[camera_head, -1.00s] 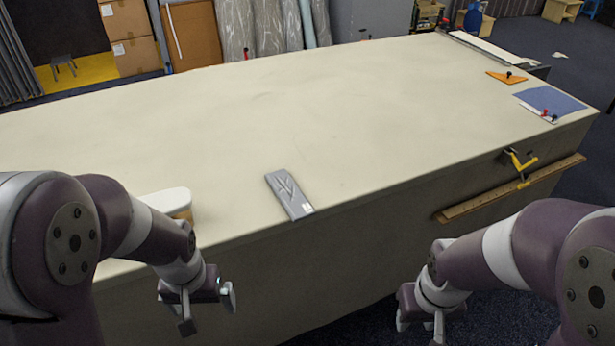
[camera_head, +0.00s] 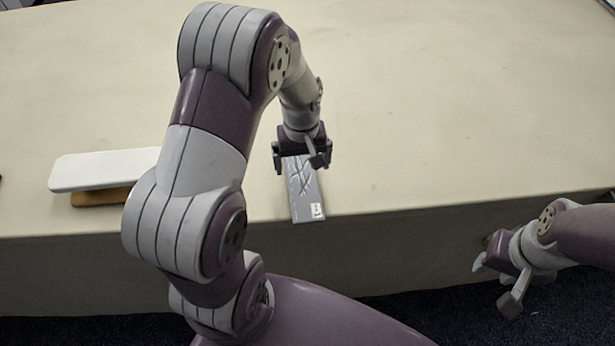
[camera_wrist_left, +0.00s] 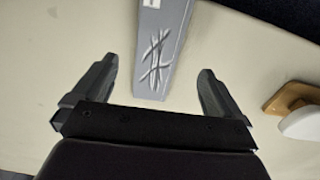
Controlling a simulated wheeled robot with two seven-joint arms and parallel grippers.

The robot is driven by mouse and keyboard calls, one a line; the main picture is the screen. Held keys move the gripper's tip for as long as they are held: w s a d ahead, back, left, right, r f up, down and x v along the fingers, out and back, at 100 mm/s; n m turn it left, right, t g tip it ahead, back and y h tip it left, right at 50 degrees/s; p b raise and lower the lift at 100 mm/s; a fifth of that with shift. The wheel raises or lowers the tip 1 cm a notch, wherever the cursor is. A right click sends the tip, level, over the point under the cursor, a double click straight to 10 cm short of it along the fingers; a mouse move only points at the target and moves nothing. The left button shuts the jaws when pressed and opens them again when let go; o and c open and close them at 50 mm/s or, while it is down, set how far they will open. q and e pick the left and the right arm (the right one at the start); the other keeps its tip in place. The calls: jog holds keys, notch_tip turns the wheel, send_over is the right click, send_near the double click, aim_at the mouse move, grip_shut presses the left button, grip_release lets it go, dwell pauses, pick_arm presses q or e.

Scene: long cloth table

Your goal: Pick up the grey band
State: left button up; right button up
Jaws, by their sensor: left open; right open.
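The grey band (camera_head: 306,200) is a flat grey strip with light crossing marks and a small white label. It lies on the table near its front edge. My left gripper (camera_head: 297,165) is open above its far end, which the gripper partly hides. In the left wrist view the grey band (camera_wrist_left: 162,45) reaches down between the two spread fingers of the left gripper (camera_wrist_left: 160,85), with space on both sides and no contact visible. My right gripper (camera_head: 497,285) is open and empty, in front of the table and below its top.
A white block (camera_head: 100,170) rests on a brown piece (camera_head: 100,197) left of my left arm; both also show at the right of the left wrist view. The pale cloth table (camera_head: 450,110) is clear behind and to the right of the band.

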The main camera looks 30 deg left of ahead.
pick_arm(q)
send_over(302, 181)
jog(key=f, duration=0.5)
jog(key=shift+w+a+p, duration=0.1)
jog(key=shift+w+p, duration=0.2)
jog(key=f, duration=0.3)
jog(key=shift+s+f+p, duration=0.25)
jog(key=shift+s+p, duration=0.1)
jog(key=shift+s, duration=0.05)
jog(key=shift+f, duration=0.15)
jog(key=shift+w+f, duration=0.1)
jog(key=shift+w, duration=0.15)
jog(key=shift+c, duration=0.7)
jog(key=c, duration=0.8)
pick_arm(e)
jog(key=shift+w+a+r, duration=0.15)
jog(key=shift+w+r, duration=0.15)
jog(key=shift+w, duration=0.2)
jog(key=shift+w+a+r, duration=0.1)
jog(key=shift+w+r, duration=0.15)
jog(key=shift+w, duration=0.2)
